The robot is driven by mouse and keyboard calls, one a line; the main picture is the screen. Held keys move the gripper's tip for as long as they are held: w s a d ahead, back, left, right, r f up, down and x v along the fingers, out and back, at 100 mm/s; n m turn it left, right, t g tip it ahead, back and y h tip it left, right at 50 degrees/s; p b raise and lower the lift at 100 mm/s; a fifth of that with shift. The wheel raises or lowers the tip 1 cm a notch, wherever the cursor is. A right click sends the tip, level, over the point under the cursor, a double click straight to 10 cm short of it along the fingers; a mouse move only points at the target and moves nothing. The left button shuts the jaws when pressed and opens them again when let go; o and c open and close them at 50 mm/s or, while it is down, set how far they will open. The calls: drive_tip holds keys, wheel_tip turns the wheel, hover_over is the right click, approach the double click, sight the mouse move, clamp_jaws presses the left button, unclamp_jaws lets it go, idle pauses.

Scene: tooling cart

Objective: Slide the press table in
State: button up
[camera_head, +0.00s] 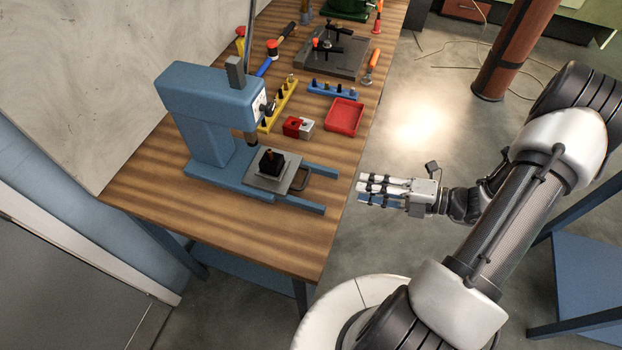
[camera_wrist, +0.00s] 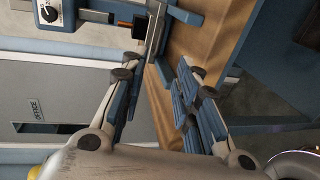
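The press table (camera_head: 257,183) is a grey plate on two blue rails (camera_head: 316,170) at the front of the blue arbor press (camera_head: 208,100). A black block with an orange-brown part (camera_head: 271,162) sits on it. A dark handle (camera_head: 304,178) sticks out from its front edge. The plate stands forward of the ram (camera_head: 251,138), and the rails reach past it. My gripper (camera_head: 362,188) is beyond the bench edge, facing the handle with a gap between. In the wrist view, my gripper (camera_wrist: 157,78) has its fingers spread and empty, with the plate's edge (camera_wrist: 154,35) above them.
The bench top in front of the press is clear.

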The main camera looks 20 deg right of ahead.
drive_tip(key=b+x, duration=0.3)
drive_tip(key=x, duration=1.1)
drive_tip(key=shift+w+a+f, duration=0.15)
drive_tip(key=shift+a, duration=0.05)
drive_tip(key=shift+c, duration=0.4)
clamp_jaws()
